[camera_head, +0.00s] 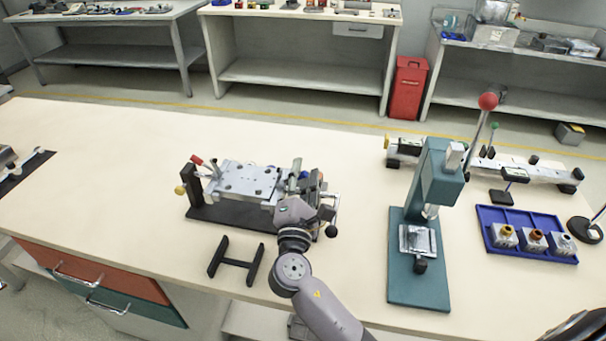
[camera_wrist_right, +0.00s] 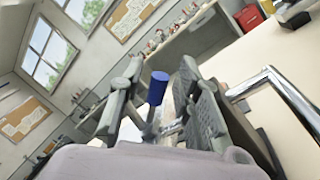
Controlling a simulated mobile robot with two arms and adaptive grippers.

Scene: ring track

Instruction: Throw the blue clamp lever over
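The blue clamp lever (camera_wrist_right: 157,88) shows in the right wrist view as a blue cylindrical grip on a metal stem. It stands between the two fingers of my right gripper (camera_wrist_right: 162,66), with a gap visible on each side. The gripper is open and does not appear to touch it. In the head view my right gripper (camera_head: 312,183) is at the right end of the clamping fixture (camera_head: 245,181), a metal plate on a dark base. There the gripper and wrist mostly hide the blue lever. My left gripper is not in view.
A red-handled lever (camera_head: 197,160) is at the fixture's left end. A black H-shaped stand (camera_head: 236,263) lies in front. A green press (camera_head: 420,240) stands to the right, beside a blue tray (camera_head: 520,216) with several blocks.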

